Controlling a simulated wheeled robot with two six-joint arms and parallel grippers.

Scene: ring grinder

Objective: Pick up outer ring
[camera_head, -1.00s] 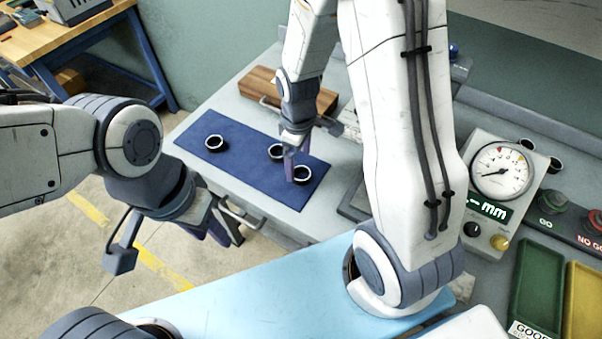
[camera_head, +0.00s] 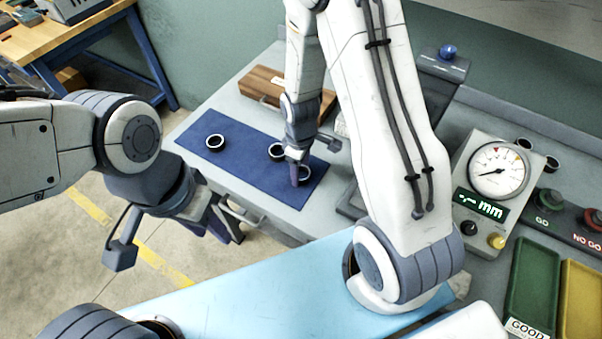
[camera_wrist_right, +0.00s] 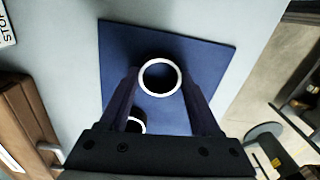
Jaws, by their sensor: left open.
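Three dark rings with bright rims lie on the blue mat: one at the left (camera_head: 215,143), one in the middle (camera_head: 277,151), and one at the right (camera_head: 305,171). My right gripper (camera_head: 297,178) is down at the right ring and partly hides it. In the right wrist view, that ring (camera_wrist_right: 160,90) sits between the two fingertips of the gripper (camera_wrist_right: 160,82); whether the fingers press on it I cannot tell. The middle ring (camera_wrist_right: 137,121) is partly hidden by a finger there. My left gripper (camera_head: 222,222) is open and empty, off the bench's near edge.
The blue mat (camera_head: 245,165) lies on the grey bench. A wooden box (camera_head: 262,84) stands behind it. A dial gauge (camera_head: 497,170), more rings (camera_head: 552,163), a green tray (camera_head: 535,280) and a yellow tray (camera_head: 582,300) are at the right.

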